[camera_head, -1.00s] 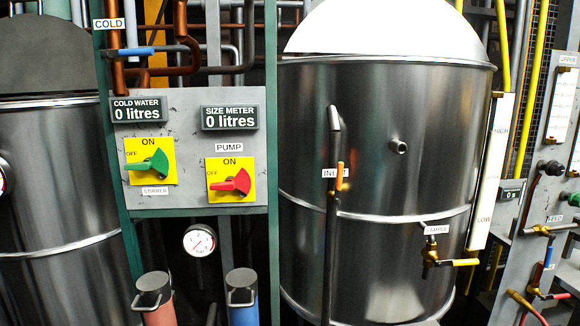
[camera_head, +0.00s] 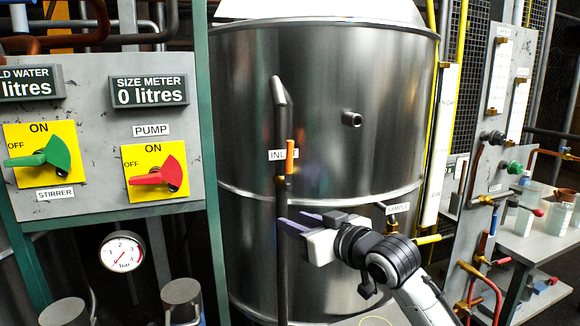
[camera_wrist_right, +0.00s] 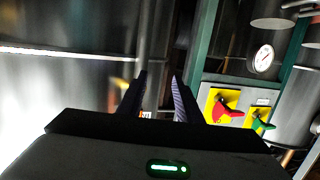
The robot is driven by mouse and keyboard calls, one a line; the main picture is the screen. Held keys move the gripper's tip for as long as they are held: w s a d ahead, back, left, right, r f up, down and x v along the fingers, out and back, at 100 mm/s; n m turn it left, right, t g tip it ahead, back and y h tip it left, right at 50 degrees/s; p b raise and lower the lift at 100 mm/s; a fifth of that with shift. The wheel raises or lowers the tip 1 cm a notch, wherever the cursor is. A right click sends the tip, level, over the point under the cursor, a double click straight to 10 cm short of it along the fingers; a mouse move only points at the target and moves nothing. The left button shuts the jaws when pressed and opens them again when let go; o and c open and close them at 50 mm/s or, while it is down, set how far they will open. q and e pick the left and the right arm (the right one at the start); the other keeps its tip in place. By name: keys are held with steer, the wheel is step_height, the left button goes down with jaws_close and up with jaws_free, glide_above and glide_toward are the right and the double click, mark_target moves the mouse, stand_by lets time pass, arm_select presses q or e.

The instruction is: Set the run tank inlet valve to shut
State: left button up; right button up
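The inlet valve's orange handle (camera_head: 290,157) stands upright, in line with the dark vertical inlet pipe (camera_head: 281,230) in front of the steel tank (camera_head: 340,90). The INLET label (camera_head: 276,155), partly covered by the pipe and handle, is beside it. My right gripper (camera_head: 288,221) comes in from the lower right, with its fingers below the handle and near the pipe; I cannot tell whether they touch the pipe. In the right wrist view my right gripper's fingers (camera_wrist_right: 159,84) are apart, with nothing clearly held between them. My left gripper is not in view.
A sample tap (camera_head: 392,222) sits close to my right gripper. At left is a panel with a green stirrer switch (camera_head: 45,160) and a red pump switch (camera_head: 158,177), above a pressure gauge (camera_head: 122,252). Cups stand on a side table (camera_head: 535,240) at far right.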

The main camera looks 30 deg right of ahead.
steer(key=t, duration=0.2)
glide_toward(292, 153)
steer(key=shift+h, duration=0.3)
steer(key=w+p, duration=0.1)
steer(key=w, duration=1)
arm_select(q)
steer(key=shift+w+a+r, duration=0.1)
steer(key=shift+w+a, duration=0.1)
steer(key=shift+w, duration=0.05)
arm_select(e)
steer(key=shift+s, duration=0.1)
jaws_close()
